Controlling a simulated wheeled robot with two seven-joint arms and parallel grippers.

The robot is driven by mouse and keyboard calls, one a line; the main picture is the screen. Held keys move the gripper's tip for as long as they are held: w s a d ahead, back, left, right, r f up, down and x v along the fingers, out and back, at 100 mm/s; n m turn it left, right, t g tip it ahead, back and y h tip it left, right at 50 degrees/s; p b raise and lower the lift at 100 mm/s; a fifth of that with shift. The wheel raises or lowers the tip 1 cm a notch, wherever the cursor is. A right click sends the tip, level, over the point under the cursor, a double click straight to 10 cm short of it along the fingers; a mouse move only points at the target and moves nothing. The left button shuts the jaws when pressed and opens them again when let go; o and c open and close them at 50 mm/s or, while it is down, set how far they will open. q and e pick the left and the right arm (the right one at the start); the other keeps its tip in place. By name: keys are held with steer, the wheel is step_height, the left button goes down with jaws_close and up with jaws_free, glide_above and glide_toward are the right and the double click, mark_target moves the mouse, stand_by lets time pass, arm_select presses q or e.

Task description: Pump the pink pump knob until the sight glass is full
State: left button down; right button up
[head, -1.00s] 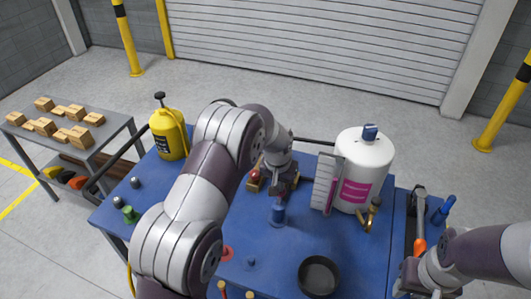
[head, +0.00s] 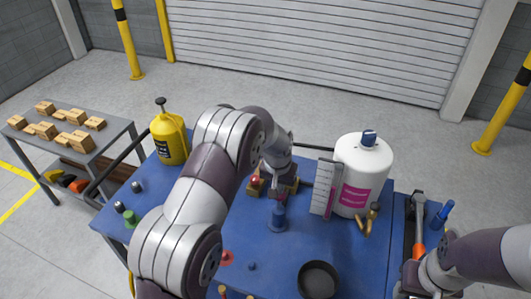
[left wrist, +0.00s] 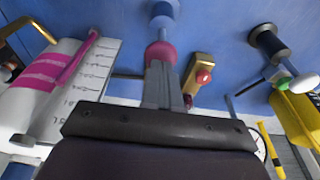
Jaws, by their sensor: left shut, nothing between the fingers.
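The pink pump knob (left wrist: 160,53) sits on the blue pump body (left wrist: 163,12) in the left wrist view. In the head view the blue pump (head: 278,218) stands mid-bench, its knob mostly hidden by my gripper. My left gripper (left wrist: 161,68) is shut and empty, fingertips over the knob; I cannot tell if they touch it. It also shows in the head view (head: 283,193). The sight glass (left wrist: 78,58) is a tube on a white scale plate beside the white tank (head: 363,170); pink fills its lower part. My right gripper (head: 408,278) is at the lower right, its jaws unclear.
A brass block with a red button (left wrist: 200,78) is close beside the pump. A yellow container (head: 169,138) stands at the back left. A black pan (head: 318,279) lies at the front. An orange-handled tool (head: 417,235) lies at the right.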

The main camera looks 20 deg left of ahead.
arm_select(q)
steer(key=shift+f, duration=0.2)
step_height(320, 180, down, 5)
steer(key=b, duration=0.3)
steer(key=shift+b, duration=0.35)
step_height(320, 180, up, 5)
steer(key=p, duration=0.4)
steer(key=shift+r, duration=0.1)
steer(key=shift+w+r, duration=0.1)
steer(key=shift+r, duration=0.3)
step_height(320, 180, up, 6)
steer(key=p, duration=0.4)
steer(key=shift+f, duration=0.35)
